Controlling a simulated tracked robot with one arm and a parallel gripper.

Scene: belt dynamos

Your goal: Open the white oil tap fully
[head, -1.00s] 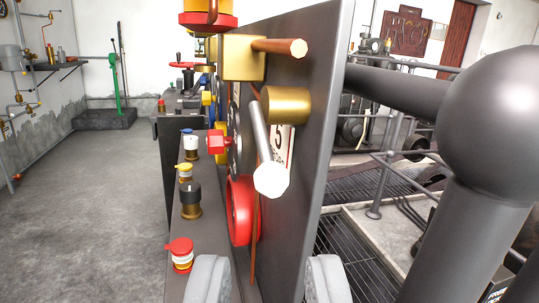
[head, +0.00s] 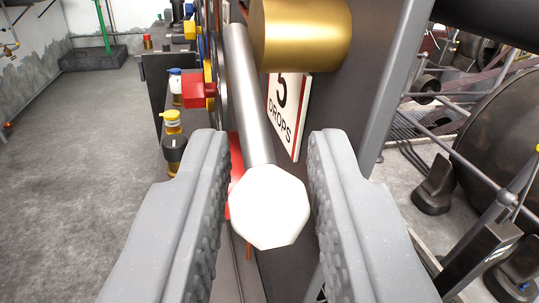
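The white oil tap is a lever with a grey metal rod (head: 247,95) and a white faceted end knob (head: 269,207). The rod slants down from the upper left toward the camera, beside a brass cylinder (head: 301,33) on the dark panel. My gripper (head: 268,165) is open, with one grey ridged finger on each side of the lever's knob end. A gap shows between the knob and the right finger; the left finger is close to the knob, and I cannot tell whether they touch. The rod's upper joint is partly hidden.
A sign (head: 287,115) reading "5 DROPS" is on the dark panel (head: 385,75) behind the lever. A red part (head: 236,170) shows behind the left finger. Small red, yellow and black caps stand left of the panel. Open grey floor (head: 90,140) lies farther left.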

